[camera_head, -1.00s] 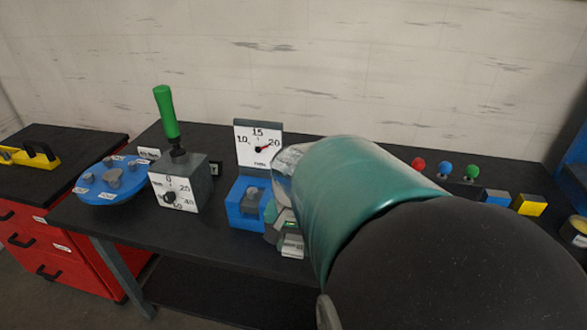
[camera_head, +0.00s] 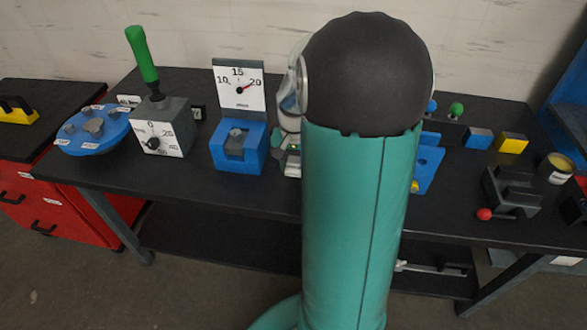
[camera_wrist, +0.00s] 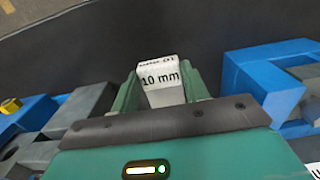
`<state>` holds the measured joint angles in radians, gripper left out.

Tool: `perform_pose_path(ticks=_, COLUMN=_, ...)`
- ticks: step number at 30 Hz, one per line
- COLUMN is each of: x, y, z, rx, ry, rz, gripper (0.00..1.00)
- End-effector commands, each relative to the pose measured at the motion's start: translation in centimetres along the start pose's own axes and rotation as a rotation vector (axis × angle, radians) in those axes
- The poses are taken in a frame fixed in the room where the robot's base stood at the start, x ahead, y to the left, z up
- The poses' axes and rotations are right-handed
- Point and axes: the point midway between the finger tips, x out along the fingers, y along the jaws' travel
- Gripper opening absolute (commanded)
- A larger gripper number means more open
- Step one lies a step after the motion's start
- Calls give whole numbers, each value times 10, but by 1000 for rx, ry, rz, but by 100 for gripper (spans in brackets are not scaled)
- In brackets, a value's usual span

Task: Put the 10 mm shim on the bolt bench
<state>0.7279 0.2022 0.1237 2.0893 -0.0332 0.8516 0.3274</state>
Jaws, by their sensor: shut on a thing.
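My gripper (camera_wrist: 163,88) is shut on the 10 mm shim (camera_wrist: 162,78), a pale block with "10 mm" on its label, in the wrist view. In the head view my gripper (camera_head: 290,160) is partly hidden behind my arm, just right of the blue gauge block (camera_head: 222,158). The shim cannot be made out there. A blue fixture (camera_head: 427,165) shows right of my arm; I cannot tell whether it is the bolt bench. No label naming the bolt bench is readable.
A dial panel (camera_head: 238,85) stands behind the gauge block. To the left are a green-handled box (camera_head: 165,130) and a blue round plate (camera_head: 92,130). Blue and yellow blocks (camera_head: 511,143) and a red-knobbed grey fixture (camera_head: 513,192) are at right. The black bench top (camera_head: 260,190) is clear in front.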

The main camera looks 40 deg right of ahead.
Motion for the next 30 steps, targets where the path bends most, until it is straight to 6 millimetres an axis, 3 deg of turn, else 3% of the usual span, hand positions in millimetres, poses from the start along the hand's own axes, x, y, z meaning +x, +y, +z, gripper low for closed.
perform_pose_path(ticks=9, x=26, y=4, z=-22, rx=3, ry=1, rz=-1, gripper=10)
perform_pose_path(ticks=15, x=53, y=4, z=-22, rx=2, ry=0, rz=-1, gripper=10)
perform_pose_path(ticks=27, x=59, y=4, z=-22, rx=1, ry=2, rz=-1, gripper=10)
perform_pose_path(ticks=28, x=59, y=4, z=-22, rx=1, ry=1, rz=-1, gripper=49)
perform_pose_path(ticks=30, x=59, y=4, z=-22, rx=2, ry=1, rz=-1, gripper=63)
